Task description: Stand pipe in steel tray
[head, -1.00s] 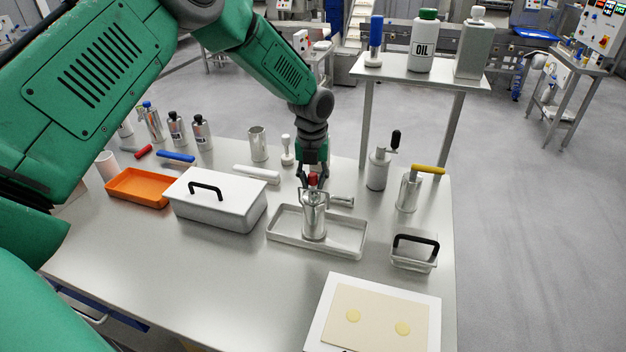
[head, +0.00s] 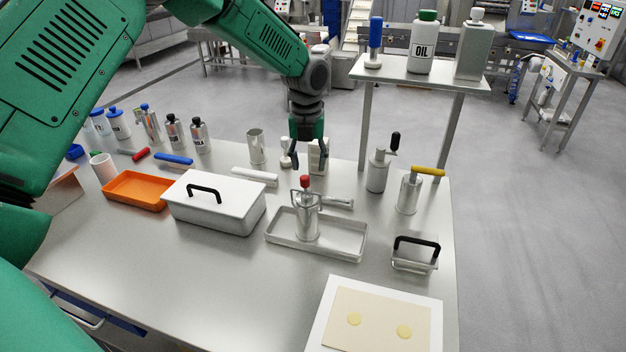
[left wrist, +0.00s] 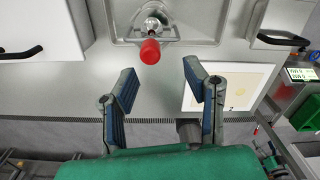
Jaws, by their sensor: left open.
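The steel pipe (head: 307,218) stands upright in the steel tray (head: 345,246), towards its left half. It has a red knob on top and a side arm pointing right. In the left wrist view the red knob (left wrist: 150,52) shows beyond my fingertips, with part of the tray (left wrist: 205,30) around it. My left gripper (head: 309,158) is open and empty, above and behind the pipe, apart from it. Its spread fingers also show in the left wrist view (left wrist: 161,84). My right gripper is not in view.
A white lidded box (head: 215,205) and an orange tray (head: 138,190) stand left of the steel tray. A black-handled press (head: 415,255) stands right. A board with a pasta sheet (head: 375,320) lies in front. A raised shelf (head: 415,75) holds bottles behind.

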